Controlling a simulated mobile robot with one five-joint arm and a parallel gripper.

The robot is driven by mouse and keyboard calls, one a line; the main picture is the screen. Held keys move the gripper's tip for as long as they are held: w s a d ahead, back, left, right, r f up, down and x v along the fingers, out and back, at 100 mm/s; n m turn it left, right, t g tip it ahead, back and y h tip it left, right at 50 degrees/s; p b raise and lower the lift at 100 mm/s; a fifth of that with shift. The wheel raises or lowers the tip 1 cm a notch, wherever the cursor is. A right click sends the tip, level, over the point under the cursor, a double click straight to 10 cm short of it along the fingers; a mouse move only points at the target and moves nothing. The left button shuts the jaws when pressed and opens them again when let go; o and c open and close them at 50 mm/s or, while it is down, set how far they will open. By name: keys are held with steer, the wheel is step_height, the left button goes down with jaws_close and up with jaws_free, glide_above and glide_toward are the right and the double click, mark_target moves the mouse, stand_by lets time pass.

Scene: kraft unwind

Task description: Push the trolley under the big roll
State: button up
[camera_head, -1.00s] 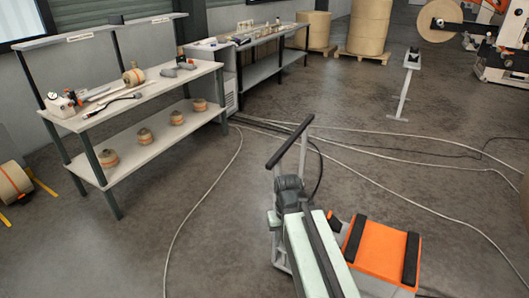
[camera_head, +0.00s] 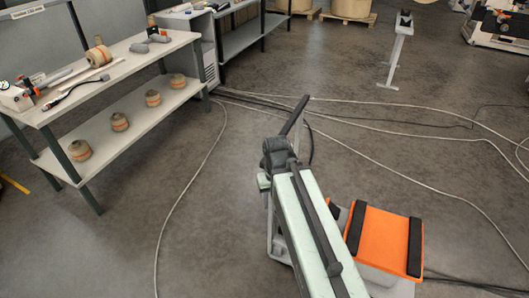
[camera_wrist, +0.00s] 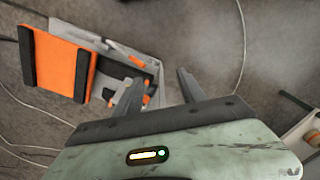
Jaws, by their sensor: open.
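The trolley has an orange top (camera_head: 384,242) with two black strips and a pale grey base, at the lower right of the head view. I cannot pick out the big roll over a clear place.
A workbench (camera_head: 125,68) with tools and several small rolls stands at the left. Cables (camera_head: 375,165) cross the floor. A grey stand (camera_head: 397,55) is at the upper right, near a machine (camera_head: 500,25). Brown rolls (camera_head: 350,8) stand on pallets at the back.

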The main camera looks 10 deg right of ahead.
steer(key=w+r+m+p, duration=0.1)
steer(key=w+r+p, duration=0.1)
steer(key=r+p, duration=0.65)
steer(key=w+r+p, duration=0.3)
steer(key=r+p, duration=0.5)
steer(key=r, duration=0.1)
steer(key=w+m, duration=0.1)
steer(key=w, duration=0.2)
steer(key=w+m, duration=0.2)
steer(key=w+f+m, duration=0.1)
steer(key=w+m, duration=0.1)
steer(key=w, duration=0.1)
steer(key=shift+w+d, duration=0.3)
steer(key=shift+d, duration=0.05)
steer(key=shift+w+m, duration=0.4)
steer(key=shift+m, duration=0.2)
step_height(320, 180, down, 8)
steer(key=b, duration=0.8)
steer(key=shift+s, duration=0.1)
steer(key=shift+r, duration=0.1)
jaws_close()
